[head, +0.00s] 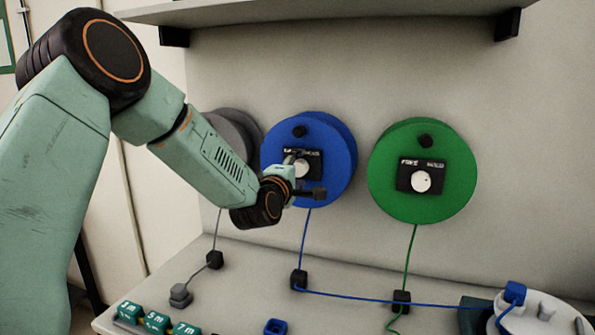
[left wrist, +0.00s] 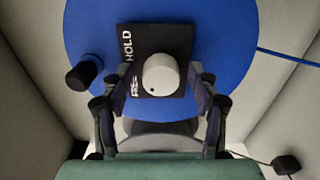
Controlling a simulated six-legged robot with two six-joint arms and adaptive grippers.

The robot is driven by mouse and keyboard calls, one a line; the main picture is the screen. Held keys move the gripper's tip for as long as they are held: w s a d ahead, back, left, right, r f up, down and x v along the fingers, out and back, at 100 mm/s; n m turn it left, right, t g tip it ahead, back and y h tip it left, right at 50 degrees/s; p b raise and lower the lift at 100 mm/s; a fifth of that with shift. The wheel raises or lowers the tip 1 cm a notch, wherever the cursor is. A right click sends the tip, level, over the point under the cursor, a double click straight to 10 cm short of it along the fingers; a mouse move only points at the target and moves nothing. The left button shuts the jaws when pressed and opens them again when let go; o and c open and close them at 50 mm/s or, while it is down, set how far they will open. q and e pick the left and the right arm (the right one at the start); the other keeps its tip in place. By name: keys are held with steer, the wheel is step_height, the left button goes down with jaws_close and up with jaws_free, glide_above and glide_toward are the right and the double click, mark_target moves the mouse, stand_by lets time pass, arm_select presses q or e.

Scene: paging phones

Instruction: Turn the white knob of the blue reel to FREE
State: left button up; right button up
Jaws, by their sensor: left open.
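The blue reel (head: 335,140) is mounted on the wall between a grey and a green reel. Its white knob (head: 302,168) sits on a black label plate (head: 315,158), partly hidden by my left gripper (head: 306,176). In the left wrist view the white knob (left wrist: 159,73) has a small dark dot near its lower left edge. The plate (left wrist: 183,42) reads HOLD and FREE, turned sideways. My left gripper (left wrist: 160,85) is open, with one finger either side of the knob, the right finger closer. I cannot tell whether they touch. My right gripper is not in view.
The green reel (head: 447,185) with its own knob is at the right; the grey reel (head: 240,128) is behind my left arm. Cords hang down to a bench (head: 240,270) with labelled blocks (head: 157,321). A shelf (head: 340,10) overhangs above. A black peg (left wrist: 82,75) juts from the blue reel.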

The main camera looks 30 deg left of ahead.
arm_select(q)
steer(key=shift+s, duration=0.1)
steer(key=v, duration=1.2)
steer(key=shift+f, duration=0.1)
stand_by(0.5)
